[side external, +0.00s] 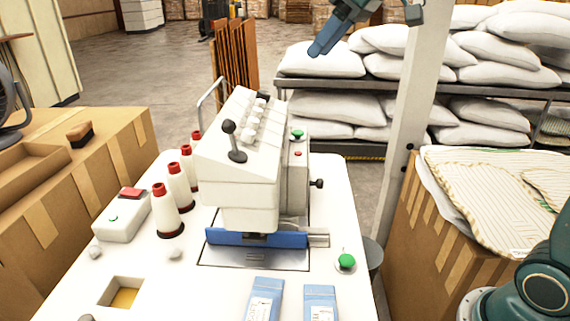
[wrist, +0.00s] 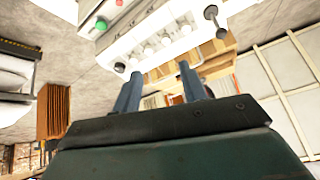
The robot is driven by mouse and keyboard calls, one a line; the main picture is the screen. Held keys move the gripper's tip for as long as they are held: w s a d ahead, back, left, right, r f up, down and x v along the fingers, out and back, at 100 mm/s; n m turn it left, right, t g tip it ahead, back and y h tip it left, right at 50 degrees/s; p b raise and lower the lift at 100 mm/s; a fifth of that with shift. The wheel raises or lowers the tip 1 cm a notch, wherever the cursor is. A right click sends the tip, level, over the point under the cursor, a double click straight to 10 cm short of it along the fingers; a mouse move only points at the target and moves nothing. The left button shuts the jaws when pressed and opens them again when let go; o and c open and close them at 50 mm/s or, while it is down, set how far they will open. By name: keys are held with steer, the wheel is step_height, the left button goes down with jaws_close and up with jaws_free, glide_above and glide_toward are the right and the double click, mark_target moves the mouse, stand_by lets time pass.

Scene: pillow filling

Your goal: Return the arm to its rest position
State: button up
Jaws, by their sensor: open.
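My gripper (side external: 325,42) is at the top of the side external view, high above the floor and behind the white machine as seen there. In the wrist view its two dark fingers (wrist: 160,92) point up the picture and stand apart with nothing between them. My gripper touches nothing that I can see. Part of my arm shows at the lower right of the side external view.
The white sewing machine (side external: 240,165) stands on a white table (side external: 190,280) with thread cones (side external: 165,212) beside it. A pale post (side external: 410,110) rises right of my gripper. White pillows (side external: 320,60) fill a rack behind. Cardboard boxes (side external: 430,265) flank the table. Open floor (side external: 150,70) lies behind left.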

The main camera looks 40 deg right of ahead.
steer(key=s+d+f+m+h, duration=0.2)
steer(key=s+f, duration=0.6)
steer(key=s, duration=0.4)
steer(key=s+d+f+m+h, duration=0.1)
steer(key=s+d+f+m, duration=0.1)
steer(key=s+f, duration=0.7)
steer(key=s+d, duration=0.1)
steer(key=s, duration=0.2)
steer(key=shift+d+m+h, duration=0.15)
steer(key=shift+m+h, duration=0.15)
steer(key=shift+h, duration=0.1)
